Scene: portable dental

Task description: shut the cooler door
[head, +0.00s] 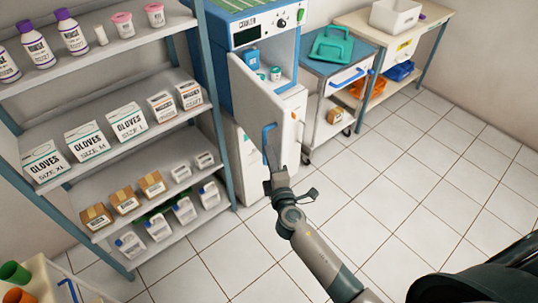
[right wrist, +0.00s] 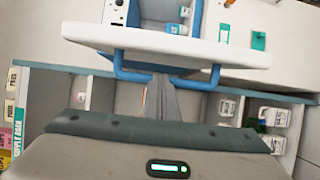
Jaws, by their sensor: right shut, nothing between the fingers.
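The cooler (head: 219,55) is a blue and white cabinet beside the shelf rack. Its white door (head: 258,98) stands open, swung out toward me, with a blue bar handle (head: 267,137) on its face. A blue pack and small jars show inside. My right gripper (head: 270,158) is shut and empty, close to the lower part of the handle. In the right wrist view the door (right wrist: 165,42) appears edge-on, and the shut fingers (right wrist: 163,82) point at the middle of the blue handle (right wrist: 128,71). I cannot tell whether they touch it. My left gripper is out of view.
A shelf rack (head: 222,150) with bottles, glove boxes and cartons stands left of the cooler. A wheeled cart (head: 314,68) with a teal tray (head: 331,46) stands to its right, then a bench with a white bin (head: 395,16). The tiled floor at right is clear.

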